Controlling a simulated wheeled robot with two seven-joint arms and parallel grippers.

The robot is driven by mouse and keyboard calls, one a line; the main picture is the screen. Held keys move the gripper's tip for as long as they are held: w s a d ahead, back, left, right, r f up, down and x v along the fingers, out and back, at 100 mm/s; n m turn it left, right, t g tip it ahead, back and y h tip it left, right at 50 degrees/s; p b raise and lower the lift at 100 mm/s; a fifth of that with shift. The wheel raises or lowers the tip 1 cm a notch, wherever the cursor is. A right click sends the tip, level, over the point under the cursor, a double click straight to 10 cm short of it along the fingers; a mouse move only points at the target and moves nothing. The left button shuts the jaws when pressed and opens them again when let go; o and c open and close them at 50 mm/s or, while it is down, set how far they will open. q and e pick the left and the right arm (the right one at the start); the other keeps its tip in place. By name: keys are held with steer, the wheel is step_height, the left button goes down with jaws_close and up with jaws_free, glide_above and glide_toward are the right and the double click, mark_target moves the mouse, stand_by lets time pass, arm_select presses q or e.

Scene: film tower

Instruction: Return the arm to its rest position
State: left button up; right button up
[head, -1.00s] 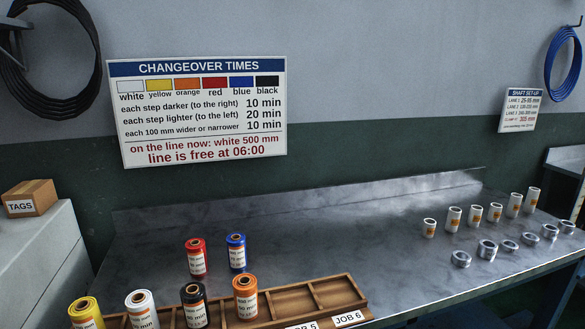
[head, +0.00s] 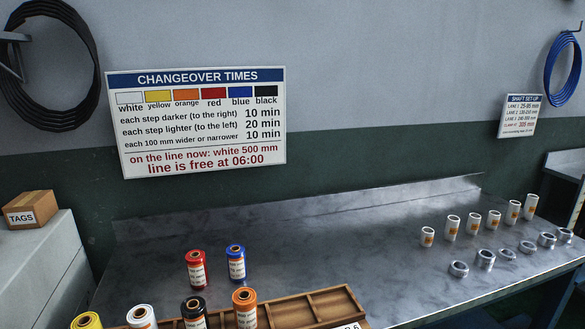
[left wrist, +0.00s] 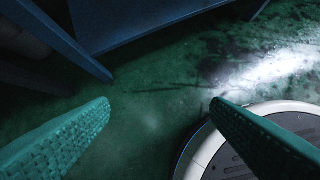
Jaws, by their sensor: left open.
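My left gripper (left wrist: 160,112) shows in the left wrist view as two green textured fingers set wide apart, with nothing between them. Below it are a dark green floor and part of a round white and dark base. Neither arm shows in the head view, and my right gripper is in no view.
A metal bench (head: 330,235) holds a wooden tray (head: 290,312) with yellow, white, black and orange rolls. A red roll (head: 196,269) and a blue roll (head: 236,262) stand behind it. White cores (head: 473,222) and metal rings (head: 486,258) stand at right. A TAGS box (head: 31,208) sits left.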

arm_select(q)
steer(key=s+f+g, duration=0.2)
steer(key=s+f, duration=0.1)
steer(key=s, duration=0.5)
steer(key=s+f+g+p, duration=0.1)
steer(key=s+f, duration=0.3)
steer(key=s, duration=0.5)
steer(key=shift+s+d+f+g+y, duration=0.2)
steer(key=shift+s+g+y, duration=0.1)
steer(key=shift+g, duration=0.6)
